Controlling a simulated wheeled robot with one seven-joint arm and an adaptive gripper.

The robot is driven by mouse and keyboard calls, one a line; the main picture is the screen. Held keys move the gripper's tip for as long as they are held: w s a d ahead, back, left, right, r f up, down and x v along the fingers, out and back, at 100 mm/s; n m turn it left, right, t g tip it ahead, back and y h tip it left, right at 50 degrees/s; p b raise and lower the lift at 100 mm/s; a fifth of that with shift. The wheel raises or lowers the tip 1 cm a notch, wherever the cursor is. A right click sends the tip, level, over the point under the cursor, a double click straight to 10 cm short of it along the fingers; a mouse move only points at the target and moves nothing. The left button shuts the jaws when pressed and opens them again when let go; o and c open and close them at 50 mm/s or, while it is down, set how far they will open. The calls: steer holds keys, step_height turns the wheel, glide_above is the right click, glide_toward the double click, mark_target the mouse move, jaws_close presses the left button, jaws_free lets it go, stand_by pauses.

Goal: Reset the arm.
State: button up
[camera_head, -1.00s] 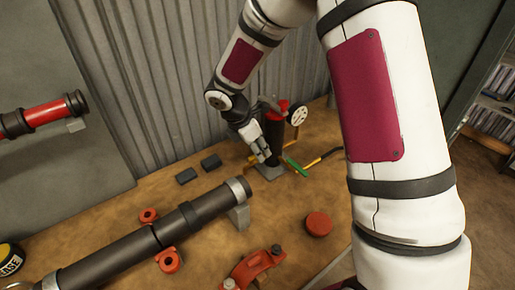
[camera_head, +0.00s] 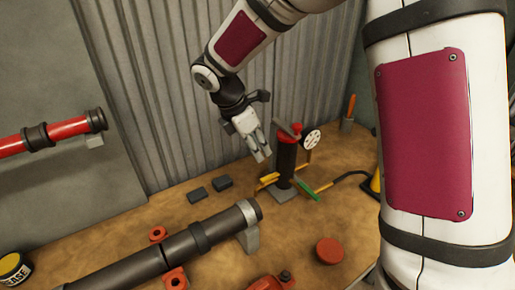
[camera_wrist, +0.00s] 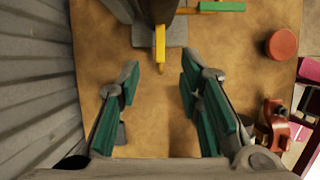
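My gripper (camera_head: 262,154) hangs in the air left of the pump (camera_head: 286,158), a dark cylinder with a red top and a white gauge (camera_head: 312,138). In the wrist view my gripper (camera_wrist: 160,78) has its two fingers well apart with nothing between them. Past the fingertips, the pump's yellow lever (camera_wrist: 160,45) points toward the gap, apart from the fingers. In the head view the yellow lever (camera_head: 269,178) sits low at the pump's left, and a green lever (camera_head: 306,189) lies at its lower right.
A dark pipe (camera_head: 170,252) on a grey support crosses the bench front, with red couplings (camera_head: 158,233) beside it. A corrugated wall (camera_head: 170,100) stands behind.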

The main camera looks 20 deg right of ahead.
steer(key=s+d+r+m+t+y, duration=0.1)
steer(key=s+d+r+m, duration=0.2)
steer(key=s+r+m, duration=0.5)
steer(key=s+d+r+m+t+y, duration=0.1)
steer(key=s+d+r+m, duration=0.1)
steer(key=s+r+m, duration=0.6)
steer(key=s+f+m+t+y, duration=0.2)
steer(key=s+m, duration=0.3)
steer(key=s, duration=0.6)
steer(key=shift+a+f, duration=0.15)
steer(key=shift+a, duration=0.05)
steer(key=shift+w, duration=0.1)
steer(key=shift+d, duration=0.25)
